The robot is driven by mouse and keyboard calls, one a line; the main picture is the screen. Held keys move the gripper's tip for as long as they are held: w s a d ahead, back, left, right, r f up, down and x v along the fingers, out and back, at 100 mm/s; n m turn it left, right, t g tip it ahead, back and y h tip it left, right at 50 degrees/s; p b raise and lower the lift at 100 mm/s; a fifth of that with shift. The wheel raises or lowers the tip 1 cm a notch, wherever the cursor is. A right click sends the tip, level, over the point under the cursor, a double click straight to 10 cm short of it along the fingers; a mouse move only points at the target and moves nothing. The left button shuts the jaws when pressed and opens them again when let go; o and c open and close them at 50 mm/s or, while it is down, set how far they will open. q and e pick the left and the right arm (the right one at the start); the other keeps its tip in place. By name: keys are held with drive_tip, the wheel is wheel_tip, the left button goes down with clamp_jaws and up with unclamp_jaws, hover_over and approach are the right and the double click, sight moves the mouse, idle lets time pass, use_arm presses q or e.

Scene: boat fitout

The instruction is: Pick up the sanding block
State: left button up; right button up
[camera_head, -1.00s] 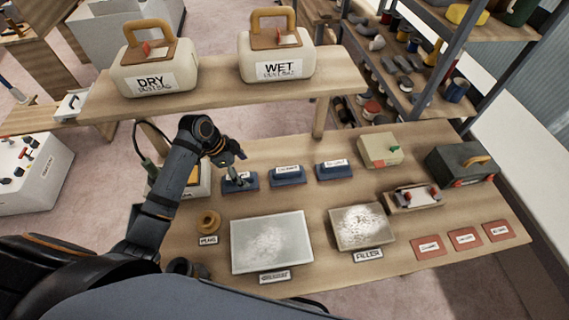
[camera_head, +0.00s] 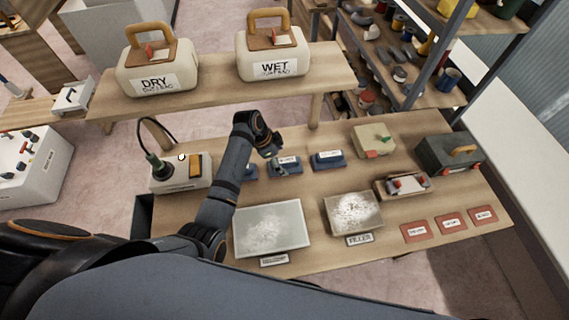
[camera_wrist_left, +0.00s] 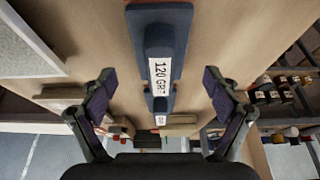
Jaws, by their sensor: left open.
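Three blue sanding blocks with white labels sit in a row on the workbench: the left one (camera_head: 251,171) is partly hidden by my left arm, the middle one (camera_head: 290,169) is partly behind my gripper, and the right one (camera_head: 327,160) is clear. My left gripper (camera_head: 277,165) is open and empty at the middle block. In the left wrist view, a blue block (camera_wrist_left: 160,38) labelled "120 GR", the rest of the label unclear, lies between the spread fingers (camera_wrist_left: 159,88). I see no finger touching it. My right gripper is not in view.
A grey sheet (camera_head: 270,228) and a filler board (camera_head: 353,213) lie in front. A sander stand (camera_head: 180,180) is at the left. Red cards (camera_head: 450,222) and a dark toolbox (camera_head: 449,154) are at the right. A raised shelf (camera_head: 215,92) with two dust bins stands behind.

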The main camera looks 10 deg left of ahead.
sight(282, 161)
use_arm(q)
drive_tip(key=x, duration=0.3)
drive_tip(key=shift+f, duration=0.15)
drive_tip(key=c, duration=1.4)
